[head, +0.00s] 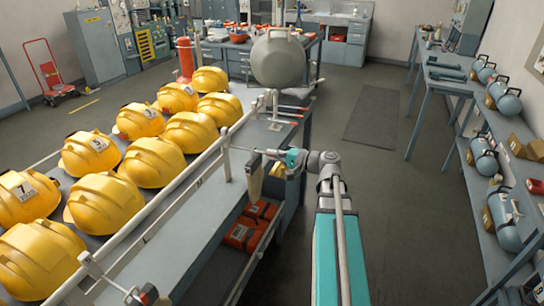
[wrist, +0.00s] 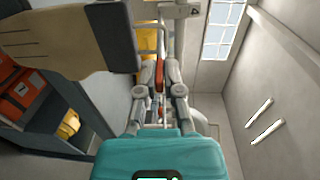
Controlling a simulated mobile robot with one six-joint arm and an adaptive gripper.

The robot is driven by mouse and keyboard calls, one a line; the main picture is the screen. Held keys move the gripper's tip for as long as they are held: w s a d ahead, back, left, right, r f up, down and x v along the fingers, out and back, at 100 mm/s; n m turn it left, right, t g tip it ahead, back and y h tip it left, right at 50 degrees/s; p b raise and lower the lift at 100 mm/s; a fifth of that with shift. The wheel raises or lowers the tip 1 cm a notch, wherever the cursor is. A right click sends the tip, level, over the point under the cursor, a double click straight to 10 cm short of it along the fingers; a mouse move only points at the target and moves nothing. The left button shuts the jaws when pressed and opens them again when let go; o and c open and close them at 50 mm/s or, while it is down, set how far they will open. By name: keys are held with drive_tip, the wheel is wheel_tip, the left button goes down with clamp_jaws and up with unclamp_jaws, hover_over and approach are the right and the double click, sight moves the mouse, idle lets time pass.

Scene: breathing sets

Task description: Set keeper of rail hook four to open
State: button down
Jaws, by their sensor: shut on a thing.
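My gripper (head: 272,154) is at the pale rail (head: 190,185) along the front of the helmet bench, near its far end. In the wrist view my gripper (wrist: 160,72) has its two fingers closed on a small orange-red piece (wrist: 159,78), which looks like the hook's keeper. The hook itself is mostly hidden behind the fingers. A white bracket with a small dark mark (wrist: 180,11) shows just above. I cannot read a hook number, nor tell whether the keeper is open or closed. Another rail fitting (head: 132,294) is at the near end.
A tan, dark-edged thing (wrist: 65,35) hangs close to the left of my gripper; it also shows in the head view (head: 253,180). Several yellow helmets (head: 152,160) fill the bench. Orange-red cases (head: 244,234) lie on the shelf below. The floor to the right (head: 410,230) is clear.

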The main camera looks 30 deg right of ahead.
drive_tip(key=c, duration=0.8)
unclamp_jaws()
